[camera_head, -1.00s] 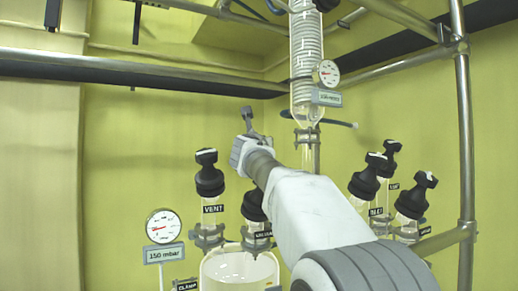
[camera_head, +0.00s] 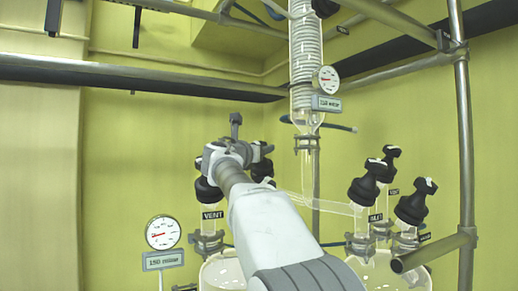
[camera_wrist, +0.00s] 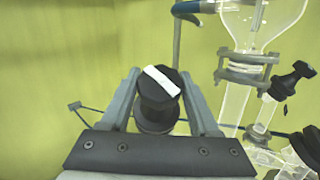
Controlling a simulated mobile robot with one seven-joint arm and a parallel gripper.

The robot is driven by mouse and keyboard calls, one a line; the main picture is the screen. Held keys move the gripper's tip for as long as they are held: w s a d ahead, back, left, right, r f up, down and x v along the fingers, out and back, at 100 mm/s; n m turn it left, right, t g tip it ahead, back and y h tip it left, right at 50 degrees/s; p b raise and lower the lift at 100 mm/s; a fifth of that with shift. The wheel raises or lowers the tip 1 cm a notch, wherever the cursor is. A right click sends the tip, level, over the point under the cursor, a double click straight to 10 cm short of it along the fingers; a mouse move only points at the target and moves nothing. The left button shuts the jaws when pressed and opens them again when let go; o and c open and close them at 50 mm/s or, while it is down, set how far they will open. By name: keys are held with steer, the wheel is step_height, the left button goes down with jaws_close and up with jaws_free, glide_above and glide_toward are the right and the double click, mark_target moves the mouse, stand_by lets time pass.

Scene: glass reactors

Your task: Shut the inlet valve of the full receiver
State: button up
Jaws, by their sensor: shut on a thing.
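My gripper (camera_head: 236,150) is up at the left receiver's valves. In the wrist view its fingers (camera_wrist: 157,100) stand on both sides of a black valve knob (camera_wrist: 155,88) and are shut on it. The knob has a white stripe lying diagonally across its top; its label is out of sight. The left receiver (camera_head: 217,272) shows only its top, partly behind my arm. Its vent valve (camera_head: 208,190) is just left of the gripper. The right receiver (camera_head: 395,275) has an inlet valve (camera_head: 369,183) with a black knob. I cannot tell either fill level.
The glass condenser (camera_head: 306,70) hangs at the centre, with glass tubing (camera_head: 330,206) running below it to the right. A gauge (camera_head: 163,232) reading 150 mbar stands lower left. A steel post (camera_head: 465,130) and rails border the right. Open air lies left of the gripper.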

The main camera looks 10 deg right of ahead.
steer(key=o, duration=1.4)
steer(key=shift+n+y, duration=0.3)
steer(key=n+t+y+b, duration=0.1)
steer(key=n+y, duration=0.1)
steer(key=shift+d+y, duration=0.1)
steer(key=shift+y, duration=0.2)
steer(key=n+y+p, duration=0.1)
steer(key=n+t+y+p, duration=0.1)
steer(key=n+y, duration=0.1)
steer(key=n+y+p, duration=0.1)
steer(key=n+y, duration=0.1)
steer(key=shift+r, duration=0.3)
steer(key=shift+a+f+n+y+p, duration=0.15)
steer(key=shift+a+n+y+p, duration=0.1)
steer(key=shift+n+y+p, duration=0.4)
steer(key=shift+d+n+y+p, duration=0.1)
steer(key=shift+n+y+p, duration=0.35)
steer(key=shift+y, duration=0.1)
steer(key=shift+d+n+p, duration=0.1)
steer(key=shift+n+p, duration=0.2)
steer(key=shift+p, duration=0.1)
steer(key=shift+y+p, duration=0.35)
steer(key=shift+y, duration=0.15)
